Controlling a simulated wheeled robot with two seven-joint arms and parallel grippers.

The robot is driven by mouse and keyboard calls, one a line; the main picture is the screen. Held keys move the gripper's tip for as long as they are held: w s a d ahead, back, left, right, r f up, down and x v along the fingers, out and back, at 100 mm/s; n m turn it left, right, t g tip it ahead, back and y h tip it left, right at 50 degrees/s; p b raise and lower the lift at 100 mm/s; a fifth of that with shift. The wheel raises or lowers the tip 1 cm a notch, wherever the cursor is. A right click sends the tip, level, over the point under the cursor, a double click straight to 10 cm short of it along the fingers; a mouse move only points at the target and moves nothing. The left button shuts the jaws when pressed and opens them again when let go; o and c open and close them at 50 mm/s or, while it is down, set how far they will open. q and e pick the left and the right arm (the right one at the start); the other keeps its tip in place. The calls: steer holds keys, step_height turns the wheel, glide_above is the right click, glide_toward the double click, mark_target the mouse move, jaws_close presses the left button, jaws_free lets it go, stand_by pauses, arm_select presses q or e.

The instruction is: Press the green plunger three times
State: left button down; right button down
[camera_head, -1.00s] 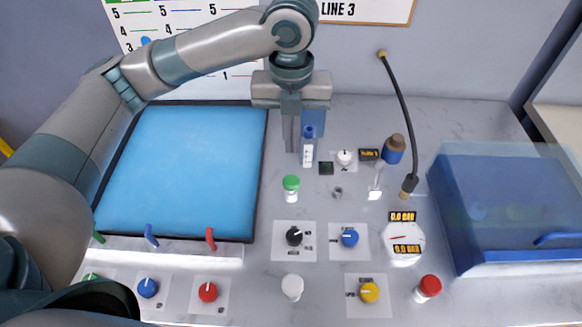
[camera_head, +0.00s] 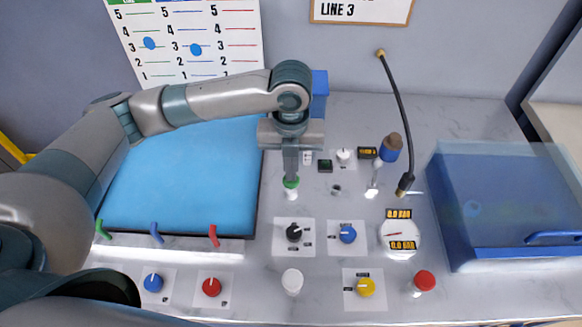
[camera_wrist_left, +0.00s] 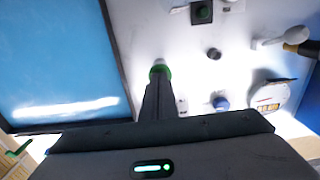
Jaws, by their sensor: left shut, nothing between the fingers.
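The green plunger (camera_head: 291,184) is a green cap on a white body, standing on the counter right of the blue panel. My left gripper (camera_head: 290,176) is shut and empty, pointing straight down with its fingertips at the top of the green cap. In the left wrist view the fingertips (camera_wrist_left: 160,80) overlap the green plunger (camera_wrist_left: 161,68), whose green rim shows around them. Whether they touch or press it I cannot tell. My right gripper is not in view.
Black (camera_head: 294,232), blue (camera_head: 347,233) and yellow (camera_head: 366,287) knobs lie nearer the front. A white cap (camera_head: 292,281) and a red cap (camera_head: 424,281) stand at the front. A gauge (camera_head: 401,236), a black hose (camera_head: 396,105) and a blue bin (camera_head: 500,205) are to the right.

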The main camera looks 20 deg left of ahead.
arm_select(q)
step_height(320, 180, down, 3)
steer(key=shift+r, duration=0.2)
steer(key=shift+s+f, duration=0.1)
steer(key=shift+s, duration=0.05)
stand_by(0.3)
